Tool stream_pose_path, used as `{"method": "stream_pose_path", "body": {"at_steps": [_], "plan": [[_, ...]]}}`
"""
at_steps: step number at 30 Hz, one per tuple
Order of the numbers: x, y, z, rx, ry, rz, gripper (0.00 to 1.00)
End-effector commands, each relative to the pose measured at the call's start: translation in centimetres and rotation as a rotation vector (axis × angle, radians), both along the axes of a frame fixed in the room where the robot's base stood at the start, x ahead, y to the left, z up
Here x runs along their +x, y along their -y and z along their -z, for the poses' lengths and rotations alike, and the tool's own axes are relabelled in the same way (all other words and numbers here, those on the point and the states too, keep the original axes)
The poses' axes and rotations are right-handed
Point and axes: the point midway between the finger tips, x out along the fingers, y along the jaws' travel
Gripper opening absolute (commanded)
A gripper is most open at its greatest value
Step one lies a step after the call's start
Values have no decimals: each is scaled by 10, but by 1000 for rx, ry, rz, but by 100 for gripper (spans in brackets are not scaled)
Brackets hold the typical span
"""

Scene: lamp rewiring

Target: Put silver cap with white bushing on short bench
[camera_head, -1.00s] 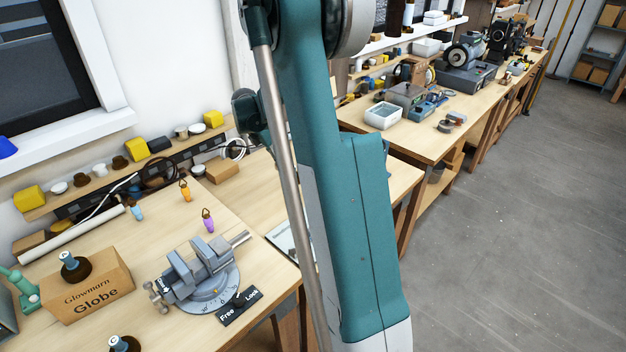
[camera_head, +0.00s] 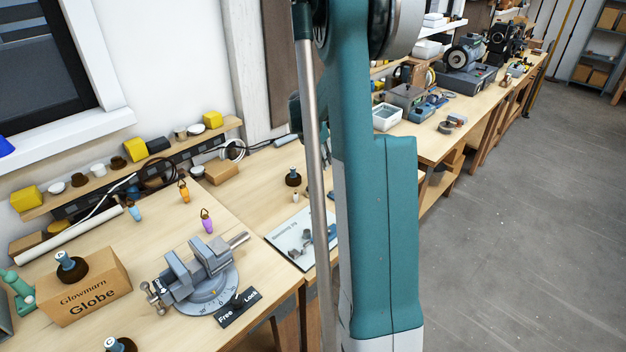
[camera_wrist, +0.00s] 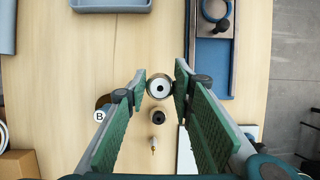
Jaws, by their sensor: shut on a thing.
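In the wrist view my gripper (camera_wrist: 160,78) has its green fingers closed around a round silver cap (camera_wrist: 150,91) with a white ring inside and a dark centre hole. The cap is at the fingertips over a pale wooden bench (camera_wrist: 60,60); its height above the wood cannot be told. In the head view my arm hides the gripper and cap. A shorter bench section (camera_head: 262,180) lies right of the vise bench, partly behind my arm; I cannot tell for sure which bench is the short one.
In the wrist view a black part (camera_wrist: 157,118) and a small brass-tipped part (camera_wrist: 153,144) stand below the cap. A dark base marked B (camera_wrist: 99,115) is left. A blue-grey tray (camera_wrist: 110,6) and blue device (camera_wrist: 215,65) lie beyond. A vise (camera_head: 202,272) stands on the left bench.

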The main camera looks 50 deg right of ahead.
Motion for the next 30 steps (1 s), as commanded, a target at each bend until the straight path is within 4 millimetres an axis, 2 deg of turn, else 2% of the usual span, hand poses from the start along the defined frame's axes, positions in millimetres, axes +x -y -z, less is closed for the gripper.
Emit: {"method": "stream_pose_path", "body": {"at_steps": [10, 22, 30], "plan": [[0, 0, 6, 0, 0, 0, 11], [1, 0, 55, 0, 0, 0, 11], [0, 0, 63, 0, 0, 0, 11]]}}
